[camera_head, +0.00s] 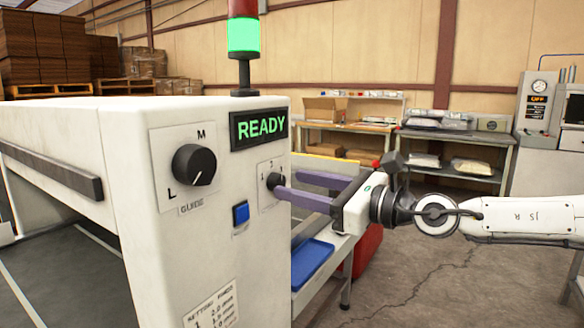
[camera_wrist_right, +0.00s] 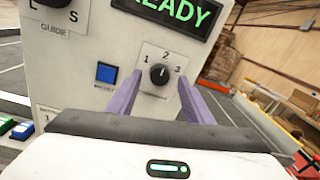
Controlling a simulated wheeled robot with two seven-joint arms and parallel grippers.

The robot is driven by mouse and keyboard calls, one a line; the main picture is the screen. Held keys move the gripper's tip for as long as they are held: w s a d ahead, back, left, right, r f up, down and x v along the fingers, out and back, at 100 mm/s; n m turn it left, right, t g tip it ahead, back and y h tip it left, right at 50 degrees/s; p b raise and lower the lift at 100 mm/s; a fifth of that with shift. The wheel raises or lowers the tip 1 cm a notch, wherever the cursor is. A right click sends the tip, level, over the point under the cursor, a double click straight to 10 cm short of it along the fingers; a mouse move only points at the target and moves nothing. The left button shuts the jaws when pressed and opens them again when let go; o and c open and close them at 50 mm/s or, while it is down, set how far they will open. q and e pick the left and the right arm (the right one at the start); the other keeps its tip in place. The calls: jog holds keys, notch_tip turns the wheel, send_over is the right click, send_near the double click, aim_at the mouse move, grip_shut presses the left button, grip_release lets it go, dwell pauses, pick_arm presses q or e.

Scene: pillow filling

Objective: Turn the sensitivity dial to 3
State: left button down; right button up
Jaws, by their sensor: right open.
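The sensitivity dial (camera_wrist_right: 159,74) is a small black knob on a white plate marked 1, 2 and 3, on the machine's front panel. Its white pointer mark seems to point up, roughly towards the 2. In the head view the dial (camera_head: 274,181) is partly overlapped by a finger. My right gripper (camera_head: 289,186) is open, with its purple fingers reaching towards the panel from the right. In the right wrist view its fingertips (camera_wrist_right: 160,88) stand on either side of the dial. I cannot tell whether they touch it. My left gripper is out of view.
The machine (camera_head: 130,260) also bears a larger guide dial (camera_head: 194,165), a blue button (camera_head: 240,213) and a green READY display (camera_head: 259,127). A blue tray (camera_head: 312,262) lies below my right gripper. Shelves (camera_head: 455,150) stand behind; the floor at right is clear.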

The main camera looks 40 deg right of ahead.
jog(key=shift+p+x, duration=0.4)
jog(key=shift+x, duration=0.6)
jog(key=shift+w+f, duration=0.1)
jog(key=shift+f, duration=0.05)
jog(key=c, duration=1.1)
